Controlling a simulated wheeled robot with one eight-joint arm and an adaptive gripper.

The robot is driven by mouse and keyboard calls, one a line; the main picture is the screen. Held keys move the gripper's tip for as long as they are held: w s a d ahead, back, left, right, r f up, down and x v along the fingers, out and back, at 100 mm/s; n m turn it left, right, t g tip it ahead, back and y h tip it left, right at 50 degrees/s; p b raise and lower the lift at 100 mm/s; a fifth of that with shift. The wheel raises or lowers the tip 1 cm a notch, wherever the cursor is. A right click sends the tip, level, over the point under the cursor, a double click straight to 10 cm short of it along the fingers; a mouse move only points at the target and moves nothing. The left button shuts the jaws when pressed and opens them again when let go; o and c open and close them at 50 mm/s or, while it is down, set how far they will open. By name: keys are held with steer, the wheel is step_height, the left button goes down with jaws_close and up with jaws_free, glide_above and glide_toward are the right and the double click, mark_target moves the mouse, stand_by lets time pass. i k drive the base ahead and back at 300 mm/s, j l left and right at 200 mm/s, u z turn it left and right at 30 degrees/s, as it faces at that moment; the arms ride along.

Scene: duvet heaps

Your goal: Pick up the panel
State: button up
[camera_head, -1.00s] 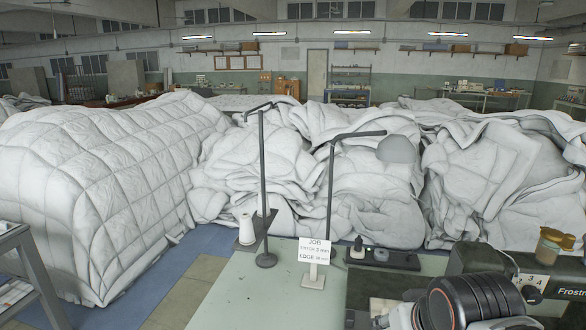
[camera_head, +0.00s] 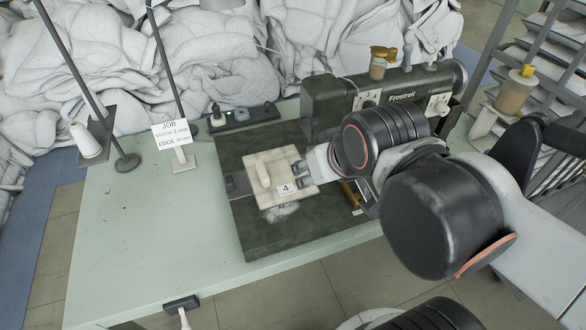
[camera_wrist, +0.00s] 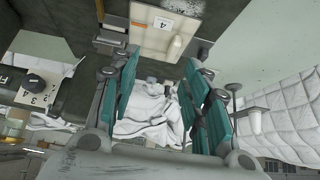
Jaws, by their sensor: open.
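A cream, squarish panel (camera_head: 272,188) with a raised grip bar and a "4" tag lies on the dark bed of the sewing machine. It also shows in the wrist view (camera_wrist: 148,38), near the top, beyond my fingers. My gripper (camera_head: 304,174) is at the panel's right edge in the head view, partly hidden by my own wrist. In the wrist view my gripper (camera_wrist: 160,72) has its two teal-padded fingers apart, with nothing held between them. I cannot tell whether a finger touches the panel.
A green sewing machine (camera_head: 385,97) stands behind my gripper. A job sign (camera_head: 171,133), thread stands and a white cone (camera_head: 85,140) are on the left of the pale table (camera_head: 150,230). White duvet heaps (camera_head: 130,50) lie behind. The table's front left is clear.

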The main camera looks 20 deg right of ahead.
mark_target(272, 178)
steer(key=j+z, duration=0.15)
steer(key=z, duration=0.25)
steer(key=j+z, duration=0.1)
steer(key=z, duration=0.35)
steer(key=j+z, duration=0.15)
steer(key=z, duration=0.25)
steer(key=k+j+z, duration=0.1)
steer(key=z, duration=0.3)
steer(key=k+j+z, duration=0.4)
steer(key=k+j, duration=0.2)
steer(key=j, duration=0.15)
steer(key=k+j+z, duration=0.35)
steer(key=k+j, duration=0.25)
steer(key=k, duration=0.1)
